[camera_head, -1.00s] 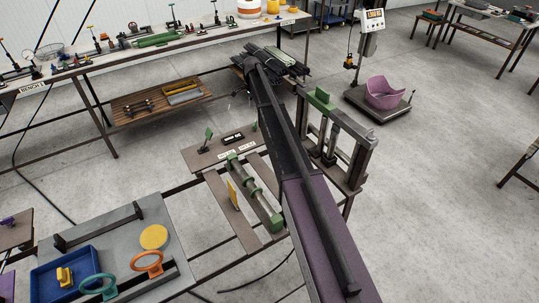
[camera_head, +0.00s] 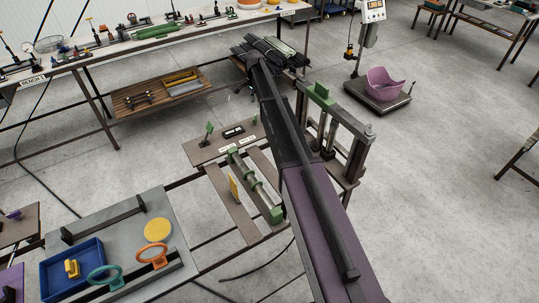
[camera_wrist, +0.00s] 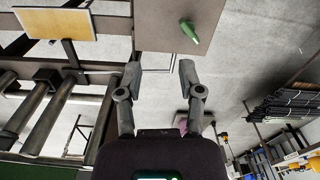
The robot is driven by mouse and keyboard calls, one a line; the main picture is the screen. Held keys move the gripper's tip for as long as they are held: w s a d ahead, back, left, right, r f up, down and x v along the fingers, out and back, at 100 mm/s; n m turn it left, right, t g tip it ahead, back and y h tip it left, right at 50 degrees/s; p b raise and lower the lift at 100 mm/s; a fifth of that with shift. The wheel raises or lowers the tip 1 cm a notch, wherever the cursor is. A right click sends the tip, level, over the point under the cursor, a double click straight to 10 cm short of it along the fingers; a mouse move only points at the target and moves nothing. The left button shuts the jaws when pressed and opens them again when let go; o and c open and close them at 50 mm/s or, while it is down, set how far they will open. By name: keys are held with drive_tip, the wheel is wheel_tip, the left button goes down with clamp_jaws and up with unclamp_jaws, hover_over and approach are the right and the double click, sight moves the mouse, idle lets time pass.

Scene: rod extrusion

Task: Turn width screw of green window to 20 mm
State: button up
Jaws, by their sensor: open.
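A stand with green rollers and bars (camera_head: 254,184) sits at the middle of the work frame in the head view. An upright dark frame with a green block on top (camera_head: 320,93) stands right of it, partly behind my arm; a grey knob (camera_head: 369,131) tops its right corner. I cannot tell which part is the width screw, and no scale is readable. In the wrist view my gripper (camera_wrist: 160,80) is open and empty, with bare floor between its fingers. A plate with a green handle (camera_wrist: 188,31) lies beyond the fingers, and grey rollers (camera_wrist: 45,118) are at left.
A yellow panel (camera_head: 233,188) stands beside the rollers; a plate with a green lever (camera_head: 208,132) lies behind them. A grey table (camera_head: 110,238) with a blue tray (camera_head: 72,270) is at front left. Black rods (camera_head: 277,52) lie beyond my arm. Open floor (camera_head: 440,190) is at right.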

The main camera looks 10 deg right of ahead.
drive_tip(key=s+f+n+b, duration=0.2)
drive_tip(key=s+f+n, duration=0.1)
drive_tip(key=s, duration=0.9)
drive_tip(key=s+f+n+b, duration=0.3)
drive_tip(key=s+n, duration=0.2)
drive_tip(key=s, duration=0.8)
drive_tip(key=shift+s+b, duration=0.2)
drive_tip(key=shift+b, duration=0.15)
wheel_tip(320, 180, up, 7)
drive_tip(key=p, duration=0.7)
hover_over(255, 117)
drive_tip(key=shift+w+r, duration=0.1)
drive_tip(key=shift+r, duration=0.05)
wheel_tip(255, 117, down, 14)
drive_tip(key=b, duration=1.3)
drive_tip(key=shift+r, duration=0.1)
drive_tip(key=shift+b, duration=0.3)
clamp_jaws()
